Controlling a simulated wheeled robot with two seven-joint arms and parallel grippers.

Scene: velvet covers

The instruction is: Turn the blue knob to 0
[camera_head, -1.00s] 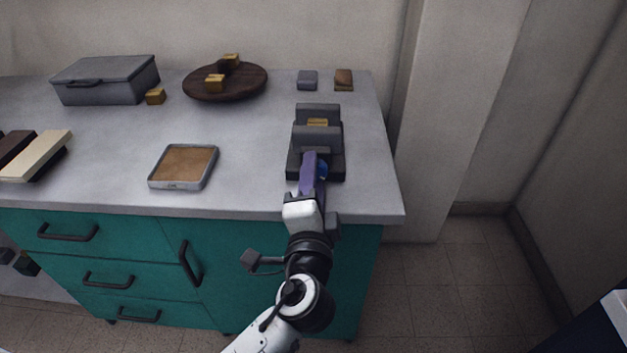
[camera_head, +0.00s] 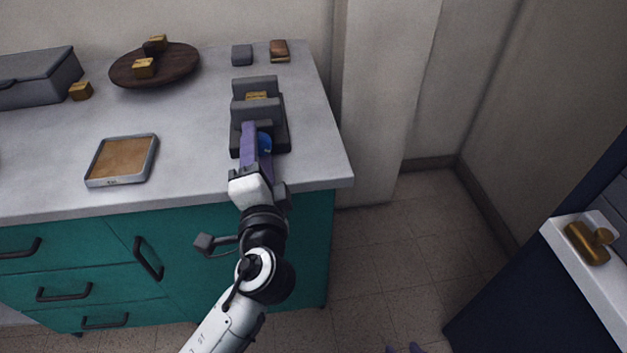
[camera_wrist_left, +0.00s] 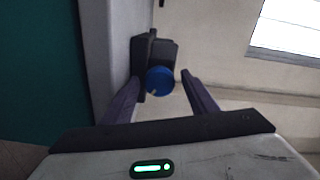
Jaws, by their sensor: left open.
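The blue knob (camera_head: 265,142) sits on the front of a dark grey device (camera_head: 277,118) near the right end of the counter. It is partly hidden by my left gripper (camera_head: 257,150) in the head view. In the left wrist view the round blue knob (camera_wrist_left: 160,80) shows between the tips of my open left gripper (camera_wrist_left: 161,77), with a gap on each side. Purple tips of my right gripper (camera_head: 405,348) just show at the bottom edge of the head view.
The grey counter (camera_head: 190,120) holds a tan-filled tray (camera_head: 122,160), a round wooden board (camera_head: 180,70) with small gold blocks, and a grey box (camera_head: 45,80). A wall pillar (camera_head: 385,100) stands to the right. A navy cabinet (camera_head: 530,290) is at lower right.

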